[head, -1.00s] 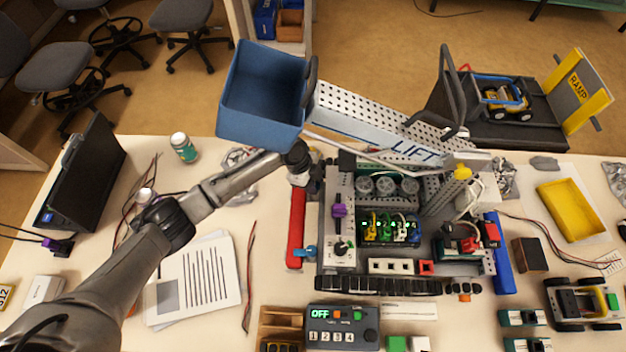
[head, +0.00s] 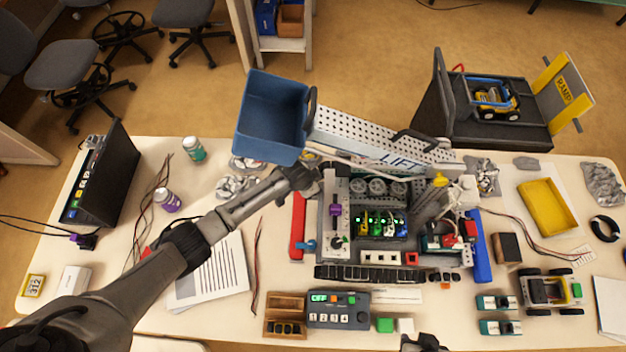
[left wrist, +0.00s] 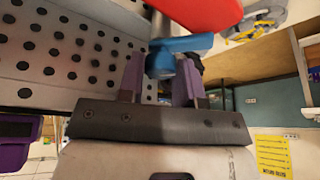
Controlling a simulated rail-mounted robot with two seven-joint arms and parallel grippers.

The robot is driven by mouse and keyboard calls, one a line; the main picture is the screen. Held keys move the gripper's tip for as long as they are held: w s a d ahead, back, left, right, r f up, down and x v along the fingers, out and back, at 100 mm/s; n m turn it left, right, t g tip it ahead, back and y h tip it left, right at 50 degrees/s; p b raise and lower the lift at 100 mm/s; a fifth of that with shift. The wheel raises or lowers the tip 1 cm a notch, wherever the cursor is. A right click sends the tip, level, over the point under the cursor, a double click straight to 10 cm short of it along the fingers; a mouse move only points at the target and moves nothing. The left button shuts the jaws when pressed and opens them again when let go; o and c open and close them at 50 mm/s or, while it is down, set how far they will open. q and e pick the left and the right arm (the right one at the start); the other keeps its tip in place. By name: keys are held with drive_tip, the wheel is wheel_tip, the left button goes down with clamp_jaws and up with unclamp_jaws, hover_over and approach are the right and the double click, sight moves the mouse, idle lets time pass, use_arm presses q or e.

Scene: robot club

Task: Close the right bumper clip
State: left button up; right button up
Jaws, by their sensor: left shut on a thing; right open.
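The red bumper (head: 298,226) runs along the left side of the tracked robot (head: 345,245), with a blue clip lever (head: 306,245) at its lower part. The blue bumper (head: 482,255) is on the right side. In the left wrist view the purple fingers of my left gripper (left wrist: 160,85) are shut around a blue lever (left wrist: 180,52) below a red part (left wrist: 200,14).
The perforated lift arm (head: 365,135) with its blue bin (head: 272,115) overhangs the robot's far side. A control box (head: 340,309) and a wooden box (head: 286,305) stand in front. A toy car (head: 550,292) and yellow tray (head: 548,212) lie right. Bare tabletop shows left of the red bumper.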

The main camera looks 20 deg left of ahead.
use_arm(q)
drive_tip(key=shift+d+r+n+y+p, duration=0.1)
drive_tip(key=shift+n+y+p, duration=0.3)
drive_tip(key=shift+n+p, duration=0.6)
drive_tip(key=shift+n+t, duration=0.3)
drive_tip(key=o, duration=0.6)
drive_tip(key=shift+o, duration=0.2)
